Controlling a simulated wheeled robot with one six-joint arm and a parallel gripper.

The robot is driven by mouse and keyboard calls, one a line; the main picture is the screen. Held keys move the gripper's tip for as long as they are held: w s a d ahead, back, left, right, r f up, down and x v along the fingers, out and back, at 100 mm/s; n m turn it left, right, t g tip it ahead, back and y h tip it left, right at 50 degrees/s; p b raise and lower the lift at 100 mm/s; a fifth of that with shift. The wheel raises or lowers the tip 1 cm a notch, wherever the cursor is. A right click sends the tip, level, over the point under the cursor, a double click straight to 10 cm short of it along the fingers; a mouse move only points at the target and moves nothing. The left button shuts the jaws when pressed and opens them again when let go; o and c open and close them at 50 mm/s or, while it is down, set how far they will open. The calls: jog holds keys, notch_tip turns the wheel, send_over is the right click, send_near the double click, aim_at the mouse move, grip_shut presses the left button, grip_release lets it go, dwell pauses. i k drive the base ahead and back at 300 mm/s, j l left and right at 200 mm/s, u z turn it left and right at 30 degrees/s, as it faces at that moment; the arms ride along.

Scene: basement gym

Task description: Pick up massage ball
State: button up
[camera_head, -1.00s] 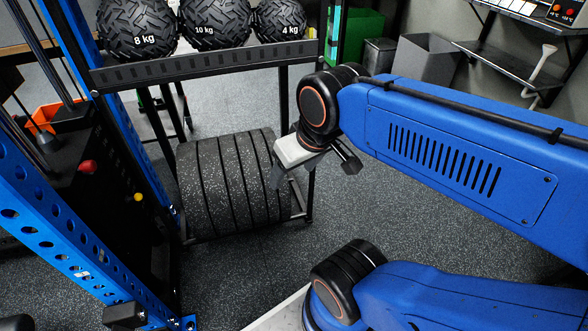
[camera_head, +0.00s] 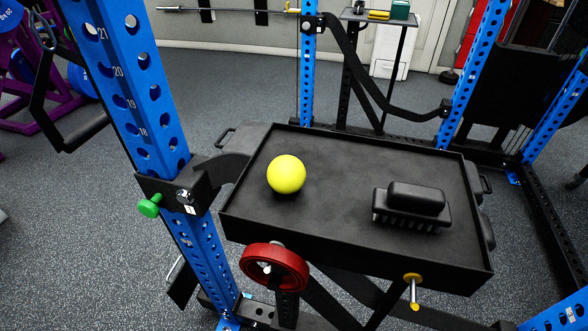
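The massage ball (camera_head: 286,174) is a yellow-green sphere. It rests on the left part of a black tray-like bench top (camera_head: 340,230) with a raised rim. A black brush-like block (camera_head: 412,206) sits on the same top to the right, apart from the ball. My gripper and arm do not show in the current view.
A blue rack upright (camera_head: 152,110) with a green knob (camera_head: 150,206) stands close at the left front of the top. A red disc (camera_head: 274,267) and a yellow-collared pin (camera_head: 413,279) sit below the front rim. Black straps (camera_head: 365,75) hang behind.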

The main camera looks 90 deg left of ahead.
aim_at(285, 174)
jog(key=k+u, duration=0.2)
jog(key=k, duration=0.3)
jog(key=k+j+u, duration=0.25)
jog(key=k, duration=0.3)
jog(key=u, duration=1.85)
jog(key=l+u, duration=0.15)
jog(key=l, duration=0.3)
jog(key=k+l+u, duration=0.15)
jog(key=l, duration=0.3)
jog(key=k+l+u, duration=0.1)
jog(key=l, duration=0.35)
jog(key=k+l+u, duration=0.15)
jog(key=l, duration=0.25)
jog(key=k+l+u, duration=0.15)
jog(key=l, duration=0.25)
